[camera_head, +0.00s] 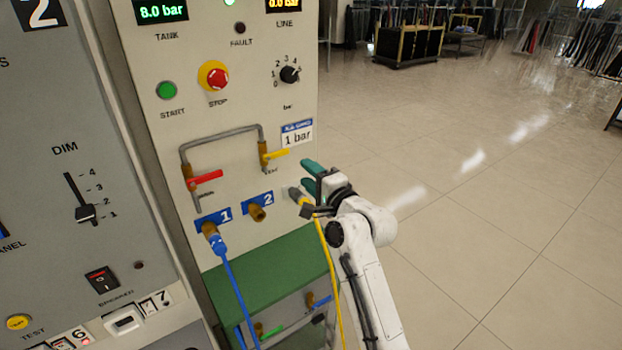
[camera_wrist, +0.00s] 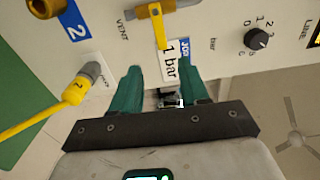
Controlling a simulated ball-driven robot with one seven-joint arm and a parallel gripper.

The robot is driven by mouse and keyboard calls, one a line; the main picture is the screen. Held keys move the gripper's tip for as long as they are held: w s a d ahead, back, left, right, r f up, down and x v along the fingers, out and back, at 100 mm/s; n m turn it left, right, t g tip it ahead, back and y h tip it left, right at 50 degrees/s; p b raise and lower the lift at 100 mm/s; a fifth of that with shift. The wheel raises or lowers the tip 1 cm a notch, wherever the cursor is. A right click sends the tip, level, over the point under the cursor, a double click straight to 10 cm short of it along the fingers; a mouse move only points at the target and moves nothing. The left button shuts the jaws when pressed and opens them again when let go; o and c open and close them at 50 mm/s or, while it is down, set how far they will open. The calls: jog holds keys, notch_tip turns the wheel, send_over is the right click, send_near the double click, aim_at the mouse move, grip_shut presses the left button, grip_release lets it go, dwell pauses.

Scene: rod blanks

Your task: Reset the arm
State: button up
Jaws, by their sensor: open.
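My gripper (camera_head: 306,175) is open at the right edge of the light pneumatic panel (camera_head: 215,125). In the wrist view its two teal fingers (camera_wrist: 162,75) stand apart, with nothing seen held between them. The white label reading "1 bar" (camera_wrist: 169,62) shows just beyond the fingertips. A yellow hose (camera_head: 324,255) with a grey and yellow connector (camera_head: 299,197) meets the panel just below the gripper in the head view. The connector also shows left of the fingers in the wrist view (camera_wrist: 80,88).
A blue hose (camera_head: 232,280) is on port 1; brass port 2 (camera_head: 258,213) has no hose. Red (camera_head: 205,177) and yellow (camera_head: 277,154) valve handles and a knob (camera_head: 290,74) project from the panel. A green-topped unit (camera_head: 270,267) stands below. Open floor (camera_head: 490,200) lies right.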

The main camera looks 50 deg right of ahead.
jog(key=shift+s, duration=0.2)
jog(key=shift+a, duration=0.1)
dwell(0.4)
jog(key=s+a+f+n+g+y, duration=0.2)
jog(key=s+a+f+n+g, duration=0.25)
jog(key=a+f+n, duration=0.35)
jog(key=s+a+f+n+g+y, duration=0.35)
jog(key=s+a+f, duration=0.25)
jog(key=f, duration=0.4)
jog(key=s+a+f+n+g, duration=0.2)
jog(key=s+n, duration=0.1)
jog(key=s, duration=0.4)
jog(key=s+a+f+n+g, duration=0.2)
jog(key=s+a+n+g, duration=0.1)
jog(key=s, duration=0.4)
jog(key=s+a+f+n+g, duration=0.2)
jog(key=s+n+g, duration=0.1)
jog(key=s, duration=0.4)
jog(key=shift+a+f+h, duration=0.15)
jog(key=shift+f+h, duration=0.15)
jog(key=shift+h, duration=0.05)
